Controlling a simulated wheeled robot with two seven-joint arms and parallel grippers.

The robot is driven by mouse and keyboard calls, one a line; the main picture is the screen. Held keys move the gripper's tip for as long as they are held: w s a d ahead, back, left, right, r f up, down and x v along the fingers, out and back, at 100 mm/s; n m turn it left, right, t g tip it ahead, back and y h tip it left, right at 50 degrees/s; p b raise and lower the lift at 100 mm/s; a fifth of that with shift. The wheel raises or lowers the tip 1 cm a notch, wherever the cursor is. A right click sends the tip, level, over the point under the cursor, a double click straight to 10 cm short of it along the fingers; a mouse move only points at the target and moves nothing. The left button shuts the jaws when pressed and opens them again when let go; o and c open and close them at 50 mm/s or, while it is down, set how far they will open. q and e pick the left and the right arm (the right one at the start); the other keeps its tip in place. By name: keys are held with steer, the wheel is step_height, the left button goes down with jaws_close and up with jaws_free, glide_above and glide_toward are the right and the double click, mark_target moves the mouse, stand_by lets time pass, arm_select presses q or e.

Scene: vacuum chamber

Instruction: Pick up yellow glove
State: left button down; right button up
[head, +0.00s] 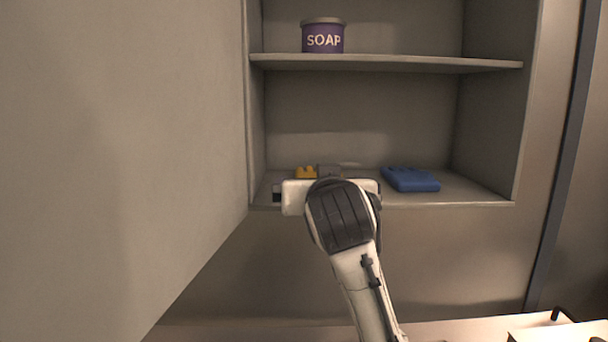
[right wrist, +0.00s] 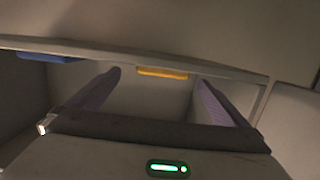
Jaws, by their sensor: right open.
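The yellow glove (head: 306,172) lies on the lower shelf of the cabinet, mostly hidden behind my right gripper in the head view. In the right wrist view the yellow glove (right wrist: 163,72) shows as a thin strip at the shelf edge, ahead of and between the two fingers. My right gripper (head: 328,174) is at the front of the lower shelf; its fingers are largely hidden by my wrist. In the right wrist view the gripper (right wrist: 159,79) is open, with nothing between its purple finger pads. My left gripper is not in view.
A blue glove (head: 410,179) lies on the lower shelf to the right; it also shows in the right wrist view (right wrist: 48,57). A purple soap tub (head: 323,37) stands on the upper shelf (head: 400,63) above. A large panel (head: 120,150) fills the left side.

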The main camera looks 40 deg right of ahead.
steer(key=shift+w+d+f, duration=0.15)
steer(key=shift+w+d, duration=0.45)
steer(key=shift+d, duration=0.3)
steer(key=shift+w+d+f, duration=0.1)
steer(key=shift+w+d, duration=0.1)
steer(key=shift+w, duration=0.05)
steer(key=p+x, duration=0.1)
steer(key=x, duration=0.3)
steer(key=shift+w+d, duration=0.1)
steer(key=shift+w, duration=0.05)
steer(key=shift+w+d, duration=0.25)
steer(key=shift+w, duration=0.2)
steer(key=c, duration=1)
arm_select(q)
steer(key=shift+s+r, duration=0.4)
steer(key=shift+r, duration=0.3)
